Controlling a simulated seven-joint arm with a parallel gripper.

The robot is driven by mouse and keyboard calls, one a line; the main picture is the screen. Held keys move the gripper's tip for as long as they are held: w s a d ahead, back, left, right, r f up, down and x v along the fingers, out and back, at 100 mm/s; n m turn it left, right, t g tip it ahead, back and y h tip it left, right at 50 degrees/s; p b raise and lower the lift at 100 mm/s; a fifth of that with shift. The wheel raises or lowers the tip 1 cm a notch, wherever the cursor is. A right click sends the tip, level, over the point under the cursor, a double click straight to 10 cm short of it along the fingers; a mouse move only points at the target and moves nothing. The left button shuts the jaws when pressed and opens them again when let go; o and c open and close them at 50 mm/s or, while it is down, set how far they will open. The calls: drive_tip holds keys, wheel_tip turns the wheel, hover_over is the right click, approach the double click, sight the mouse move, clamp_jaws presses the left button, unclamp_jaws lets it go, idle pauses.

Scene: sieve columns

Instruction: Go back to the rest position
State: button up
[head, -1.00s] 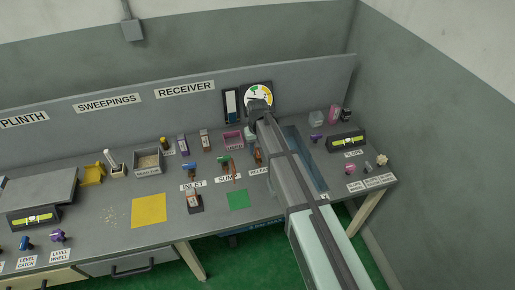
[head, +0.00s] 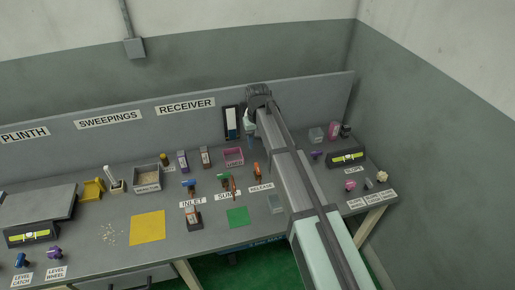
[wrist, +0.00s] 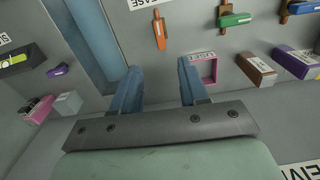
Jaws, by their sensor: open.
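My gripper (wrist: 160,88) shows in the wrist view as two blue fingers set well apart with nothing between them. In the head view my arm reaches from the lower right up to the back panel. An orange RELEASE handle (head: 257,171) stands on the bench below the arm's end and also shows in the wrist view (wrist: 159,30), apart from the fingers.
The pink tray (head: 233,156) sits left of the arm. The green SUMP handle (head: 223,180) and blue INLET handle (head: 189,184) stand further left. A level (head: 347,158) and small pink and purple items lie to the right. The back panel (head: 290,95) stands close behind the arm's end.

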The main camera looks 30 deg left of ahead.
drive_tip(key=shift+r, duration=0.4)
drive_tip(key=s+d+f+m, duration=0.2)
drive_tip(key=d+f, duration=0.4)
drive_tip(key=d, duration=0.8)
drive_tip(key=s+d+f+m+g, duration=0.15)
drive_tip(key=d+f, duration=0.45)
drive_tip(key=d, duration=0.8)
drive_tip(key=s+d+f+m+t, duration=0.1)
drive_tip(key=s+d+f+m, duration=0.15)
drive_tip(key=d+f, duration=0.75)
drive_tip(key=s+d+f+m+g, duration=0.1)
drive_tip(key=s+d+f+g, duration=0.2)
drive_tip(key=s+d+f, duration=0.95)
drive_tip(key=s+d+f+g, duration=0.1)
drive_tip(key=s+d+f, duration=0.1)
drive_tip(key=s, duration=0.7)
drive_tip(key=s+d+f+m+g, duration=0.1)
drive_tip(key=s+d+f+g, duration=0.1)
drive_tip(key=s+f, duration=0.3)
drive_tip(key=s, duration=0.4)
drive_tip(key=shift+s+d+f+m, duration=0.3)
drive_tip(key=shift+s+d, duration=0.05)
drive_tip(key=shift+d, duration=0.05)
